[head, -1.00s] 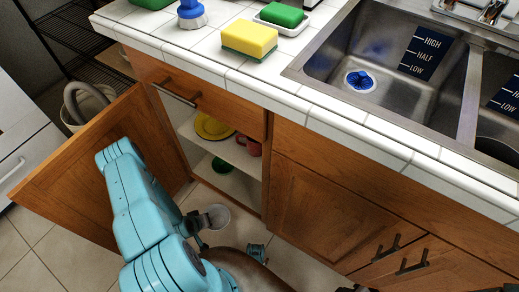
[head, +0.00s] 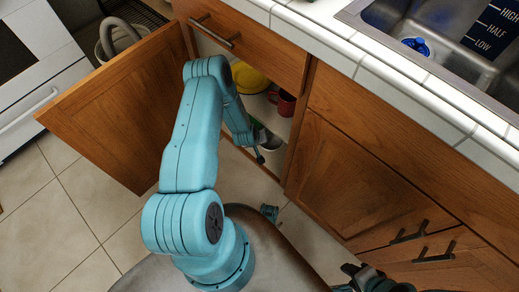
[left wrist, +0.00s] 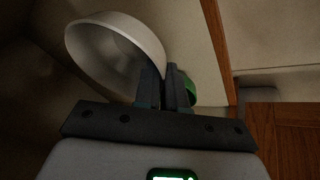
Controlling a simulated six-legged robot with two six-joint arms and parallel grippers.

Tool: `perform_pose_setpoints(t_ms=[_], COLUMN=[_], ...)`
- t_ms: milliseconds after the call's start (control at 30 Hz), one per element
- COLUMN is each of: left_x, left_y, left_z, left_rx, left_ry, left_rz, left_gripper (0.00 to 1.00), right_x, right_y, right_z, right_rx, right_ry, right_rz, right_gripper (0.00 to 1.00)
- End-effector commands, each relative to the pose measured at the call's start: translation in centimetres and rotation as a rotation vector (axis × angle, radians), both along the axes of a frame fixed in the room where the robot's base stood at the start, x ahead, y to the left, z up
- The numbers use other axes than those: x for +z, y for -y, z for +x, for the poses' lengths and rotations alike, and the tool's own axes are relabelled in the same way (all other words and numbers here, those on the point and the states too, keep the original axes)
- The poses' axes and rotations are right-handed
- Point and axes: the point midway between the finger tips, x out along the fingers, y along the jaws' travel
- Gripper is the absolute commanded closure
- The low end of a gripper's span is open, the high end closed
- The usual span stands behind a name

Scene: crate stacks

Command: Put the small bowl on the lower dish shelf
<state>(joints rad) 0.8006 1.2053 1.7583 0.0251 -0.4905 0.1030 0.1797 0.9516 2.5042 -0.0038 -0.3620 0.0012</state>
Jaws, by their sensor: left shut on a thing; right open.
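The small bowl is white; in the left wrist view it (left wrist: 112,40) hangs tilted at the left fingers, and in the head view it (head: 273,153) shows partly behind my left arm. My left gripper (left wrist: 165,75) is shut on its rim, at the open cabinet's lower part. The lower dish shelf is mostly hidden by my arm; a green dish (left wrist: 188,84) shows just past the fingers. I cannot tell whether the bowl touches the shelf. My right gripper (head: 376,281) is open and empty at the bottom edge of the head view.
A yellow plate (head: 250,79) and a red mug (head: 284,102) stand on the shelf above. The open cabinet door (head: 118,118) is left of my arm. A drawer (head: 245,38) and the tiled counter (head: 400,85) are above. The right-hand cabinet doors are shut.

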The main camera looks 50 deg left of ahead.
Motion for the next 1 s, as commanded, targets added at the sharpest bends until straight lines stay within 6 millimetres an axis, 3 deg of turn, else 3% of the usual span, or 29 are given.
perform_pose_setpoints(t_ms=[33,267,533,900,933,1000], left_x=[-1.3,-2.8,-7.4,-7.5,-7.4,-7.3], left_y=[0.0,0.0,-0.1,-0.1,-0.1,-0.1], left_z=[-0.1,-0.1,0.1,0.2,0.2,0.2], left_rx=[0.001,0.000,-0.001,0.000,-0.001,-0.001], left_ry=[-0.002,-0.001,0.001,0.000,-0.001,-0.001], left_rz=[-0.002,0.000,0.002,0.002,0.001,0.001], left_gripper=[1.00,1.00,1.00,1.00,0.84,0.65], right_x=[-0.7,-1.2,-3.6,-3.7,-3.6,-3.5], right_y=[0.1,0.2,0.7,0.8,0.8,0.8], right_z=[0.1,0.3,0.7,0.8,0.8,0.8], right_rx=[-0.003,-0.010,-0.028,-0.031,-0.031,-0.031], right_ry=[0.002,0.004,0.013,0.015,0.015,0.015], right_rz=[0.000,-0.002,-0.005,-0.006,-0.006,-0.006], right_gripper=[0.57,0.57,0.57,0.57,0.57,0.57])
